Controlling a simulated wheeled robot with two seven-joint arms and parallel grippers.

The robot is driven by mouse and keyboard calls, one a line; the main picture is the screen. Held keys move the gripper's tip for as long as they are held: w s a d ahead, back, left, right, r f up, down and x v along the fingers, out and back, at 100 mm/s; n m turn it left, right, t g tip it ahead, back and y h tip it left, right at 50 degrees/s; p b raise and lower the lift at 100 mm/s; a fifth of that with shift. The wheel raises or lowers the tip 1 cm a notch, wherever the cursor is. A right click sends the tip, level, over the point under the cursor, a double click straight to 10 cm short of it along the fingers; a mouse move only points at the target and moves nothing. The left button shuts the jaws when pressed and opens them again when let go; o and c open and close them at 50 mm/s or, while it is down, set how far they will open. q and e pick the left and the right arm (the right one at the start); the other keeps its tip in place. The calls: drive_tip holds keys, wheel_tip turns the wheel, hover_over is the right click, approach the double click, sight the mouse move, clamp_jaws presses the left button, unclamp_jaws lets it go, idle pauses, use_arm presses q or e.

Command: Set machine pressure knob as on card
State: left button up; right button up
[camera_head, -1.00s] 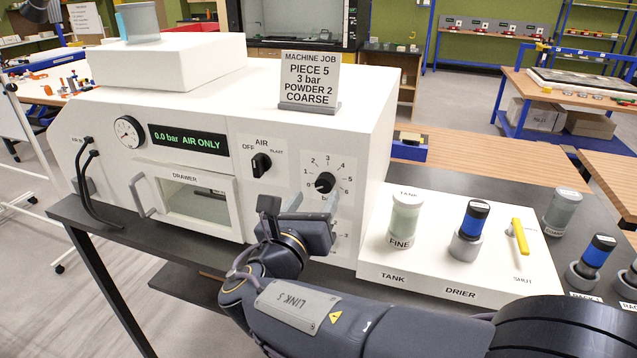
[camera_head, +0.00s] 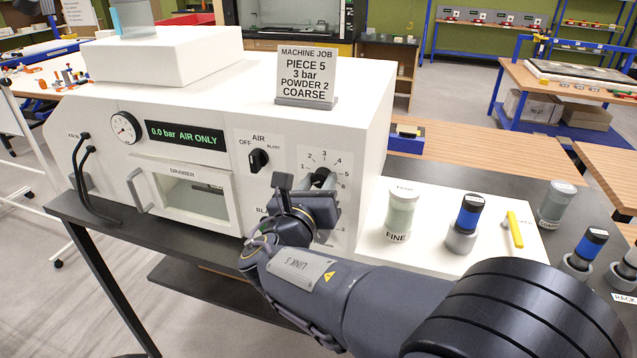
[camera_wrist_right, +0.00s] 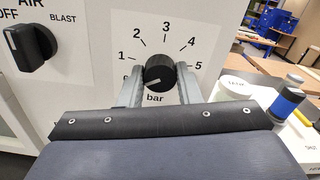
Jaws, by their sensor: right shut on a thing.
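The machine job card (camera_head: 307,73) stands on top of the white machine (camera_head: 230,100) and reads piece 5, 3 bar, powder 2, coarse. The black pressure knob (camera_wrist_right: 160,70) sits in a numbered dial marked "bar". My right gripper (camera_wrist_right: 158,88) is shut on the knob, one finger on each side. The knob's white mark points to the lower left, near 0. In the head view the gripper covers part of the knob (camera_head: 321,176). The display (camera_head: 185,135) reads 0.0 bar, air only. My left gripper is not in view.
The air switch (camera_head: 258,160) is left of the dial, turned to off. The drawer (camera_head: 190,193) is below the display.

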drive_tip(key=shift+f+m+b, duration=0.15)
drive_tip(key=shift+m+b, duration=0.35)
drive_tip(key=shift+b, duration=0.3)
drive_tip(key=m+b, duration=0.4)
drive_tip(key=b, duration=0.1)
drive_tip(key=m+b, duration=0.4)
drive_tip(key=b, duration=0.1)
drive_tip(key=shift+f+m+b, duration=0.2)
drive_tip(key=shift+m+b, duration=0.1)
drive_tip(key=m+b, duration=0.9)
drive_tip(key=shift+b, duration=0.35)
drive_tip(key=shift+r+m+b, duration=0.1)
drive_tip(key=shift+m+b, duration=0.95)
drive_tip(key=shift+m, duration=0.15)
drive_tip(key=shift+r+m+b, duration=0.1)
drive_tip(key=shift+m+b, duration=0.85)
drive_tip(key=shift+m, duration=0.45)
drive_tip(key=o, duration=1)
drive_tip(key=shift+r, duration=0.1)
drive_tip(key=shift+s, duration=0.1)
